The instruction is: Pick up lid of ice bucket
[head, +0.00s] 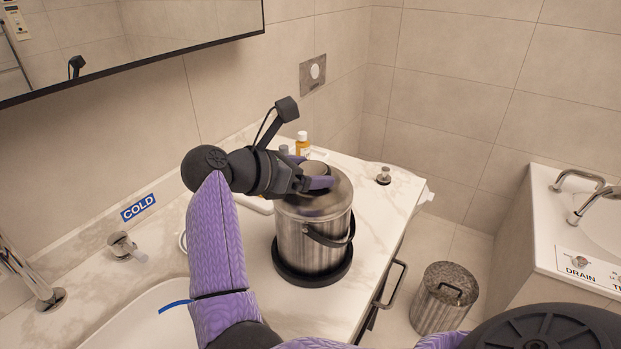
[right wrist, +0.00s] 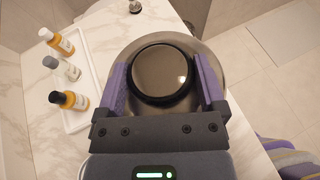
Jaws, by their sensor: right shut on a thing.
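The steel ice bucket (head: 296,238) stands upright on a round black base (head: 312,276) on the marble counter. Its dark handle hangs at the front. The lid (head: 337,196) sits on top of the bucket, with no clear gap showing between them. My right gripper (head: 314,174) is at the top of the lid, reaching in from the left. In the right wrist view its purple fingers are on both sides of the round, dark-rimmed lid knob (right wrist: 163,72), shut on it. My left gripper is not in view.
A white tray (right wrist: 68,112) with small bottles (right wrist: 68,99) lies beside the bucket. A sink basin (head: 150,325) is at the front left. A metal bin (head: 440,300) stands on the floor to the right. A mirror (head: 130,35) hangs on the wall above.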

